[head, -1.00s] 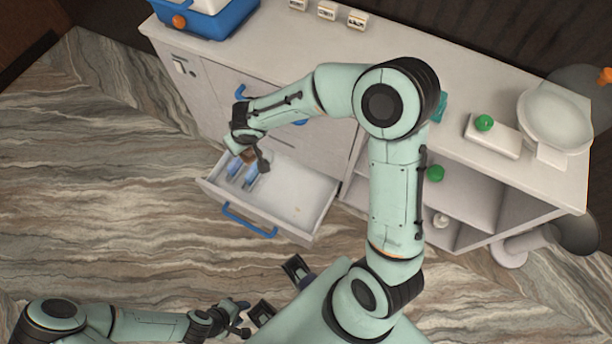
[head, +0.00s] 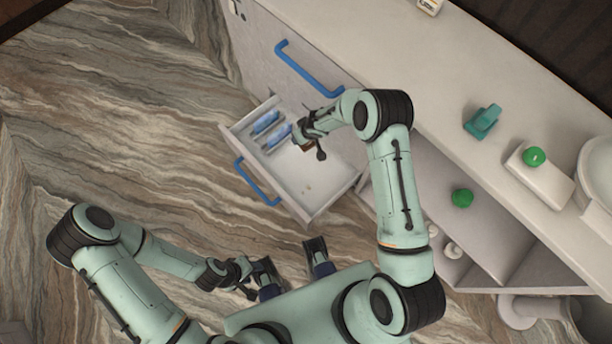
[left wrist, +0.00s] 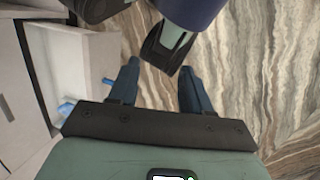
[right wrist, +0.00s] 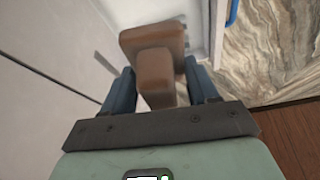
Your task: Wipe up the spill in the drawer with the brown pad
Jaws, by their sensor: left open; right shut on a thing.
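The drawer (head: 319,211) is open below the counter, a pale box with a blue handle. A small yellowish-brown mark, likely the spill (head: 307,188), shows on its floor toward the front right. My right gripper (head: 309,147) is over the back of the drawer, shut on the brown pad (right wrist: 152,50). The pad is mostly hidden in the head view; whether it touches the drawer cannot be told. My left gripper (head: 248,278) is open and empty, outside the drawer and near my body; its two fingers (left wrist: 158,90) show apart in the left wrist view.
Blue-and-white items (head: 267,124) lie in the drawer's left end. A blue handle (head: 308,70) sticks out from the front above. A teal object (head: 482,121) and a white block with a green knob (head: 534,157) stand on the counter (head: 440,75). Open shelves lie right.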

